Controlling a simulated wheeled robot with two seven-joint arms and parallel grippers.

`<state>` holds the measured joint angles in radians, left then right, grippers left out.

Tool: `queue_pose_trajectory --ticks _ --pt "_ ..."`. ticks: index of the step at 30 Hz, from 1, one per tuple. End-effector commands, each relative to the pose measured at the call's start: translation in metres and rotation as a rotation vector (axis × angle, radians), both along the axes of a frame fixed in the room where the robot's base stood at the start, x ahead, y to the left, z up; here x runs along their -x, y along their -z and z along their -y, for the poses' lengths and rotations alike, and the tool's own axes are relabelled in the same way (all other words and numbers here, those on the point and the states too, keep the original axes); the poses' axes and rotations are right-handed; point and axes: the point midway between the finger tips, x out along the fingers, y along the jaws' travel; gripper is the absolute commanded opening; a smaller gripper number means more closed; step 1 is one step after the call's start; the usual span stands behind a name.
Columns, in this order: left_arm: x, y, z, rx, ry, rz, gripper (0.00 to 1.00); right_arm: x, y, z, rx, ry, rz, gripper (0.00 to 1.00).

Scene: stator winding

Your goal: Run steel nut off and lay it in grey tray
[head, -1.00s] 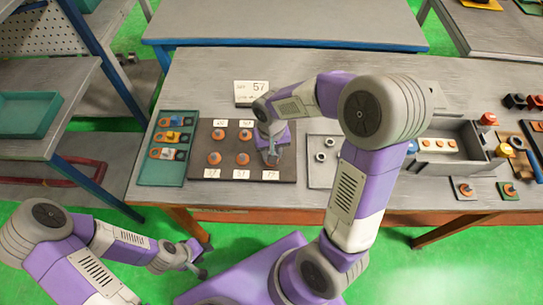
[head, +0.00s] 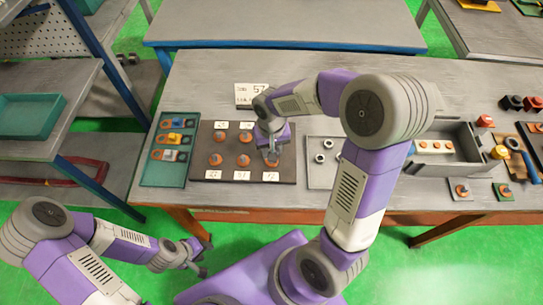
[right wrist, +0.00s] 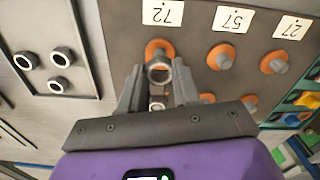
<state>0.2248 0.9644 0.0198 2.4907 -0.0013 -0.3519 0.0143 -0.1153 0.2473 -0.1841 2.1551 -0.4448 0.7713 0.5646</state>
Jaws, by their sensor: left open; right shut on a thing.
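My right gripper (right wrist: 158,85) is shut on a steel nut (right wrist: 158,72), a grey ring between its fingertips. The nut is at the stud with the orange base (right wrist: 160,46) by the label 72, at the brown board's front right corner. I cannot tell whether its thread is still engaged. In the head view my right gripper (head: 272,157) hides most of that spot. The shallow grey tray (head: 318,178) lies just right of the board and holds 3 loose nuts, which show in the right wrist view (right wrist: 60,58). My left gripper (head: 197,262) is open and empty, low in front of the table.
The brown board (head: 222,171) carries several other orange-based studs with number labels. A green tray (head: 161,180) of coloured parts stands left of it. A grey bin (head: 466,165) and small coloured parts lie right of the grey tray. My right arm crosses above the tray.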

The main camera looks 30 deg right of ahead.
Motion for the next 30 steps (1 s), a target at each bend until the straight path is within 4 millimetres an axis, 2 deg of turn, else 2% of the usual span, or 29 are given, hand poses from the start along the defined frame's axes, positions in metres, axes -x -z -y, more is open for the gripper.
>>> queue_pose_trajectory --ticks 18,30 --pt "0.000 -0.032 0.000 0.000 0.000 0.000 0.43 0.000 -0.040 0.000 0.000 0.000 0.001 0.00" --pt "0.000 -0.033 0.000 0.000 0.000 0.000 0.43 -0.001 -0.039 -0.001 0.001 -0.007 -0.001 0.00"
